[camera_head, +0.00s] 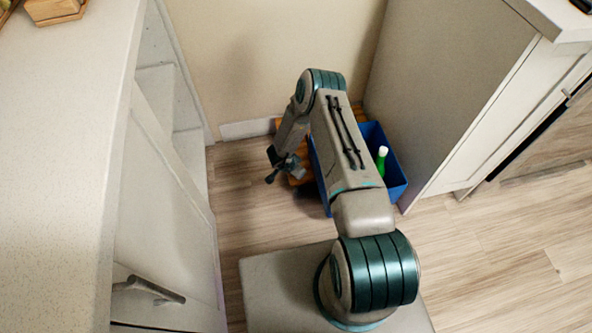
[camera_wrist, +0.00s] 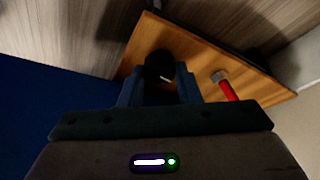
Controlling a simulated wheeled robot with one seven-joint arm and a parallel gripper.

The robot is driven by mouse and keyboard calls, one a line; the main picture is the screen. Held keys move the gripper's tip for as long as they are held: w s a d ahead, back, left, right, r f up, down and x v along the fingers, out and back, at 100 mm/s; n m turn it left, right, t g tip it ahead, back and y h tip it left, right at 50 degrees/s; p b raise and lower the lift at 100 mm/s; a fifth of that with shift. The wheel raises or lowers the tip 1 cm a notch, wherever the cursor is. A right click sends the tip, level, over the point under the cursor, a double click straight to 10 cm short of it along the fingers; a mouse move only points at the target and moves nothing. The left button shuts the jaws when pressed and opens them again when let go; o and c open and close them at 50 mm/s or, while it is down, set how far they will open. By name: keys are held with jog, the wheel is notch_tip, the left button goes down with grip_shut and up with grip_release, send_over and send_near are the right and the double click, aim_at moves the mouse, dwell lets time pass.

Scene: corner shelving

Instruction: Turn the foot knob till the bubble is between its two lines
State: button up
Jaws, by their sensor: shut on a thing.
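The foot knob (camera_wrist: 159,65) is a round black piece with a small pale mark, seen in the wrist view at the wooden board (camera_wrist: 200,68). My gripper (camera_wrist: 160,82) is shut on it, with one finger on each side. In the head view my gripper (camera_head: 286,168) is low down by the orange-brown board (camera_head: 298,178), which my arm partly hides. The knob cannot be made out there. I cannot make out a bubble or its two lines in either view.
A red piece with a grey end (camera_wrist: 226,86) lies on the board, right of my gripper. A blue bin (camera_head: 396,176) holding a green bottle (camera_head: 381,161) stands right of my forearm. White cabinets (camera_head: 165,220) flank the left; bare floor (camera_head: 240,215) lies between.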

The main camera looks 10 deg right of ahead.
jog(key=shift+n+t, duration=0.3)
jog(key=shift+n, duration=0.7)
jog(key=o, duration=1)
jog(key=shift+r, duration=0.1)
jog(key=p+v, duration=0.2)
jog(key=v, duration=0.4)
jog(key=p+v, duration=0.2)
jog(key=v, duration=0.5)
jog(key=shift+s+d+r, duration=0.15)
jog(key=shift+s+r, duration=0.1)
jog(key=shift+r, duration=0.1)
